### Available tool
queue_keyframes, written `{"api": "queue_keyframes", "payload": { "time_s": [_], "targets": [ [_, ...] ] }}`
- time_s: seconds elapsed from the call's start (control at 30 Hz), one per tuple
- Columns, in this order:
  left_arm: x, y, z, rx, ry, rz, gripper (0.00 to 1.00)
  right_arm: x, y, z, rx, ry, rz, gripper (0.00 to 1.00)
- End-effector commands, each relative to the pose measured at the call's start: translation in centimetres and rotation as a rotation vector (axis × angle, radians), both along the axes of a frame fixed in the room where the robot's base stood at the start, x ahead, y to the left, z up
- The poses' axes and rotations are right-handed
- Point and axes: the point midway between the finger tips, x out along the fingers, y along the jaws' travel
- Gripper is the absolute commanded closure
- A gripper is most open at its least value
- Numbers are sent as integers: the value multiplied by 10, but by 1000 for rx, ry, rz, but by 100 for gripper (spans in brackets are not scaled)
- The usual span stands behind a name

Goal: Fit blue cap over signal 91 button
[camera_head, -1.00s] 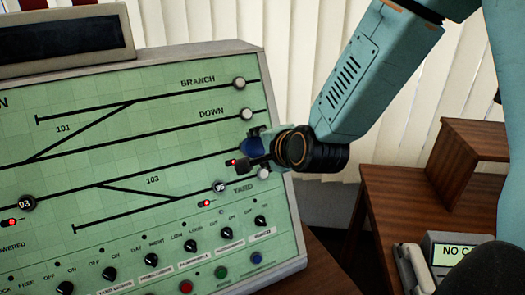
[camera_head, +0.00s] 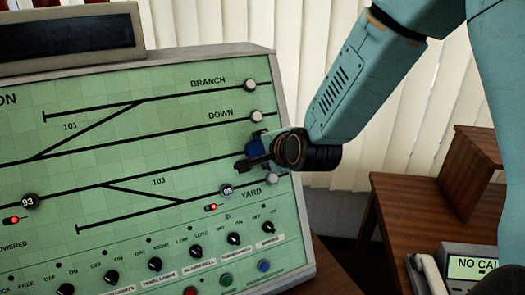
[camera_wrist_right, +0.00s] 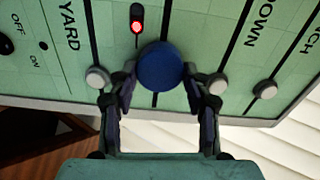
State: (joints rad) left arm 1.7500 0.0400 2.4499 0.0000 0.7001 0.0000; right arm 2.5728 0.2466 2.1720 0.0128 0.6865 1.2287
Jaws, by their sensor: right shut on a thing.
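The blue cap (camera_wrist_right: 161,66) is round and sits between the fingertips of my right gripper (camera_wrist_right: 163,84) in the wrist view. In the head view the cap (camera_head: 256,148) is partly covered by my right gripper (camera_head: 254,160). The gripper is shut on it, close to the right part of the green panel (camera_head: 130,165), between the DOWN and YARD lines. I see no button marked 91; the cap and gripper hide the panel behind them. I cannot tell whether the cap touches the panel. My left gripper is not in view.
White end knobs flank the gripper: DOWN (camera_head: 256,116) above, YARD (camera_head: 272,178) below. A lit red signal (camera_wrist_right: 137,26) is beside the cap. Button 93 (camera_head: 29,202) is further left. Several black switches line the lower panel. A telephone (camera_head: 458,268) is at right.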

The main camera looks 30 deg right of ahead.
Motion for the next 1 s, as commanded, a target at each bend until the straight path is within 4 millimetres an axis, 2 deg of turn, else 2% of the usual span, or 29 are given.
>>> {"api": "queue_keyframes", "payload": {
  "time_s": [0.53, 0.57, 0.83, 0.87, 1.0],
  "targets": [
    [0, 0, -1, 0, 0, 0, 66, 2, -1, -2, 0, 0, 0, 68],
    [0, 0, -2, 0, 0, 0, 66, 2, -1, -2, 0, 0, 0, 72],
    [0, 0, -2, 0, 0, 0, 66, 3, -1, -2, 0, 0, 0, 72],
    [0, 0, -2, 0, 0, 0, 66, 3, -1, -2, 0, 0, 0, 51],
    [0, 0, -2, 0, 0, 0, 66, 3, -1, -2, 0, 0, 0, 39]
  ]
}}
